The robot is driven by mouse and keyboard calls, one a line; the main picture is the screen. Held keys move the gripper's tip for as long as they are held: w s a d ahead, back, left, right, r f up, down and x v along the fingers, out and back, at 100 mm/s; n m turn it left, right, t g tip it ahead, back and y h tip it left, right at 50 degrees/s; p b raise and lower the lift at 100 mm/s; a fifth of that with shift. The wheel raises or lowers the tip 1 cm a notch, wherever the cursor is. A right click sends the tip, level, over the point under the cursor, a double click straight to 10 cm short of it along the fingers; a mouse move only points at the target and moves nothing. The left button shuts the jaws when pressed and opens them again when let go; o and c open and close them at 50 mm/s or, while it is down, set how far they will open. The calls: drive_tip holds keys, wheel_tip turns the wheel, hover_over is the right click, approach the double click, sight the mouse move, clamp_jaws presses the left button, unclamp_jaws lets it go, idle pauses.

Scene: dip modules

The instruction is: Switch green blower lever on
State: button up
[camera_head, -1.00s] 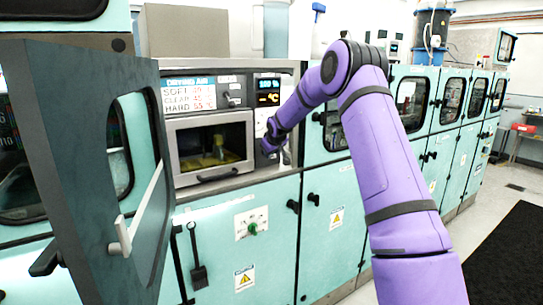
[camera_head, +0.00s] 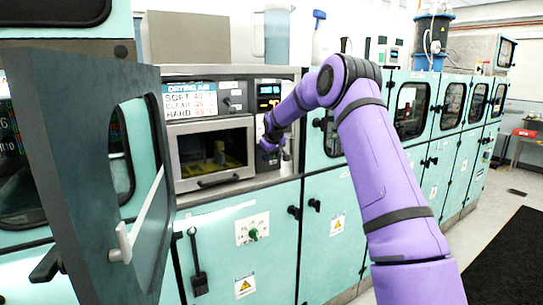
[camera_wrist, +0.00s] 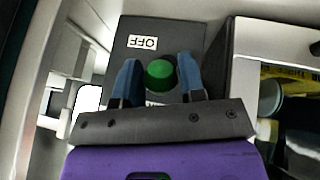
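The green blower lever (camera_wrist: 160,74) shows in the wrist view as a round green knob on a dark panel (camera_wrist: 185,32). An OFF label, upside down in this view, sits above it. My gripper (camera_wrist: 159,76) has its two blue fingers apart, one on each side of the knob; I cannot tell whether they touch it. In the head view my gripper (camera_head: 270,142) is at the control panel right of the oven window (camera_head: 212,158), and the lever is hidden behind it.
A dark open door (camera_head: 85,170) with a white handle stands at the left. Below the oven is another green knob (camera_head: 253,234) on a white plate. A display (camera_head: 268,97) sits above my gripper. A row of teal cabinets (camera_head: 335,230) runs right.

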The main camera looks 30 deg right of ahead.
drive_tip(key=o, duration=0.3)
drive_tip(key=v, duration=1)
drive_tip(key=shift+s+a+r, duration=0.1)
drive_tip(key=shift+s+r, duration=0.15)
drive_tip(key=shift+r, duration=0.05)
